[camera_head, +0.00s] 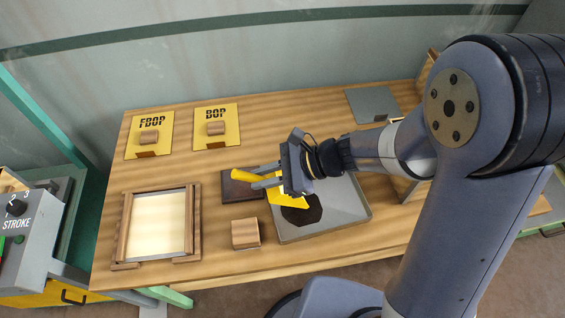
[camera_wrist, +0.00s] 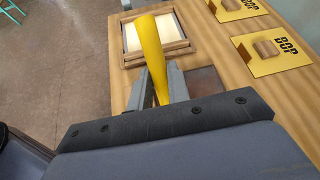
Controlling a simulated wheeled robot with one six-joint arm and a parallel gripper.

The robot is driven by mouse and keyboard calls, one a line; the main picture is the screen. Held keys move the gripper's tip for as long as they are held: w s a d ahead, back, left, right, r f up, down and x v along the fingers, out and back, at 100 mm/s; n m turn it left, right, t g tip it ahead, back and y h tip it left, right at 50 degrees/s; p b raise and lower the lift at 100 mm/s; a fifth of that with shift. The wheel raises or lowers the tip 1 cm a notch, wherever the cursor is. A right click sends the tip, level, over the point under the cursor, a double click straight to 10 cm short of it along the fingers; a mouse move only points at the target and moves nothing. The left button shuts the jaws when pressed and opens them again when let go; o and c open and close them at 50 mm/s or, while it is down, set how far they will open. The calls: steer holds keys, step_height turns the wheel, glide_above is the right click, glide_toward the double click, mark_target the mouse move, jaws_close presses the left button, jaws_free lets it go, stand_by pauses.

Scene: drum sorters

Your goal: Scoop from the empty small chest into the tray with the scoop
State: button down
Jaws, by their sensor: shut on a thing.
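My gripper (camera_head: 266,178) is shut on the yellow scoop (camera_head: 286,196). The scoop's handle (camera_wrist: 150,50) stands up between the fingers (camera_wrist: 160,88) in the wrist view. The scoop's yellow body hangs below my gripper, over the left part of the grey tray (camera_head: 350,212). A dark patch (camera_head: 303,212) shows in the tray just below the scoop; I cannot tell whether it is loose material. Whether the scoop touches the tray is unclear. I cannot tell for sure which thing is the small chest; wooden panels (camera_head: 402,189) on the right are partly hidden behind my arm.
A wooden frame with a pale inside (camera_head: 127,230) lies at the left. A wooden block (camera_head: 245,234) and a dark brown plate (camera_head: 236,192) lie left of the tray. Yellow plates marked FBOP (camera_head: 133,150) and BOP (camera_head: 228,139) lie at the back. A grey plate (camera_head: 372,100) lies back right.

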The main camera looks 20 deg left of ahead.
steer(key=s+a+f+n+t+h+p, duration=0.1)
steer(key=s+a+f+t+h+p, duration=0.3)
steer(key=a+p, duration=0.6)
steer(key=s+f+h, duration=0.2)
steer(key=s+f, duration=0.1)
steer(key=f, duration=0.1)
steer(key=shift+s+a, duration=0.15)
steer(key=shift+a, duration=0.1)
step_height(320, 180, up, 4)
stand_by(0.3)
